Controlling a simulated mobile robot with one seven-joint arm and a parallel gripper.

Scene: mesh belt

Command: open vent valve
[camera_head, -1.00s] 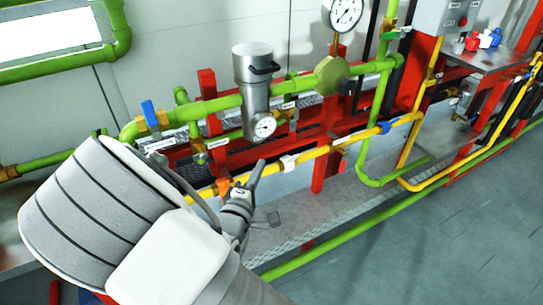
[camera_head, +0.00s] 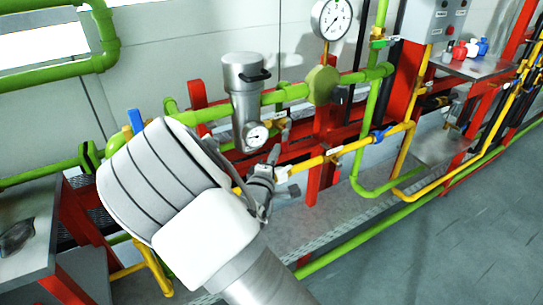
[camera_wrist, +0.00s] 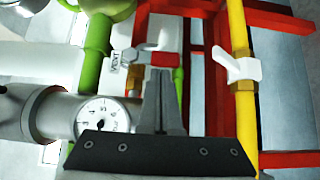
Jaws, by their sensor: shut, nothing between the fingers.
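The vent valve (camera_wrist: 143,52) sits on a small branch beside the green pipe, next to a white label that reads VENT. A lever with a red end (camera_wrist: 164,59) shows just beyond my fingertips in the wrist view. My gripper (camera_wrist: 163,75) is shut and empty, its fingers pointing toward that red end. I cannot tell whether they touch it. In the head view my gripper (camera_head: 274,152) is below the vent valve (camera_head: 284,125), right of the small dial gauge (camera_head: 256,134). The valve is small there and its lever position is unclear.
The grey cylinder (camera_head: 245,75) and small gauge (camera_wrist: 103,117) are close on the left. A yellow pipe (camera_wrist: 240,110) with a white-handled valve (camera_wrist: 240,67) runs close on the right. Red frame bars (camera_head: 325,125) stand behind. The floor at right (camera_head: 450,220) is clear.

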